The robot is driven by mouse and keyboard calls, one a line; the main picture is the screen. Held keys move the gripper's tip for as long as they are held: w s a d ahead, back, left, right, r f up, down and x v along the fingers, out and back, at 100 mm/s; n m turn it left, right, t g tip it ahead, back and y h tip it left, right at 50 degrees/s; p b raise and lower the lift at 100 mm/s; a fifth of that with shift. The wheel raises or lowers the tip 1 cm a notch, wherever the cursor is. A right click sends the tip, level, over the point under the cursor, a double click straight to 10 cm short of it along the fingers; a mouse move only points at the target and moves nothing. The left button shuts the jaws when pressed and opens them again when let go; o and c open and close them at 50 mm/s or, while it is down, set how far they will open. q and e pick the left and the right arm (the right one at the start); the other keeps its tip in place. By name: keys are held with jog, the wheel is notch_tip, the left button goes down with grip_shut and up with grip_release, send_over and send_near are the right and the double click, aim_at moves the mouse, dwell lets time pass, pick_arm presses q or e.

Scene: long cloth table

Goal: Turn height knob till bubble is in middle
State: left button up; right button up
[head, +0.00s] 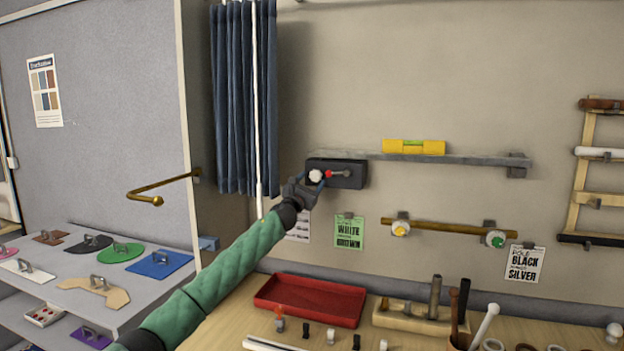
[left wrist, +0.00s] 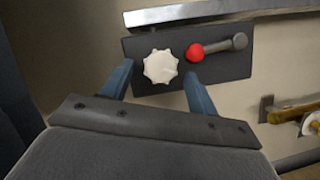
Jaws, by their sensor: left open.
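The white scalloped height knob (head: 316,175) is on a dark box (head: 347,179) on the wall, under the left end of a grey shelf (head: 470,159). A yellow spirit level (head: 413,147) lies on the shelf; its vial is green, and the bubble is too small to place. My left gripper (head: 310,183) is open in front of the knob. In the left wrist view the knob (left wrist: 160,67) lies between the two blue fingers (left wrist: 158,88), with gaps on both sides. A red-ended lever (left wrist: 216,48) sits right of it, near the right finger. My right gripper is not in view.
A brass rail with round fittings (head: 455,229) runs below the shelf. A red tray (head: 310,300) and a wooden tool block (head: 420,317) stand on the table below. A blue curtain (head: 235,100) hangs left of the box, and a brass hook rod (head: 165,188) juts out further left.

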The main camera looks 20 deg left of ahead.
pick_arm(q)
jog(key=shift+w+d+r, duration=0.15)
jog(key=shift+w, duration=0.4)
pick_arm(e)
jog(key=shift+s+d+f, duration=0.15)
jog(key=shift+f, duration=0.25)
pick_arm(q)
jog(key=shift+c, duration=0.5)
jog(key=c, duration=0.9)
jog(key=shift+n, duration=0.3)
